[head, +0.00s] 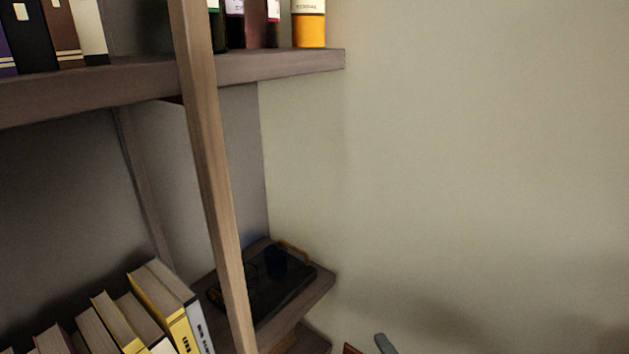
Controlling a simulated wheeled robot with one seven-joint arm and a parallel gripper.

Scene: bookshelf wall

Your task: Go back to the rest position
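My gripper cannot be made out in the head view. A small grey rounded piece (385,344) shows at the bottom edge, right of the middle. It is cut off by the frame, and I cannot tell what it belongs to. The task names no other object.
A wooden upright (208,150) crosses the left side. The upper shelf (300,64) bears books and bottles, one orange (309,30). Books (165,305) lean at lower left. A dark tray (300,290) sits on a low shelf. A brown corner (351,349) shows below. Bare wall (480,150) fills the right.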

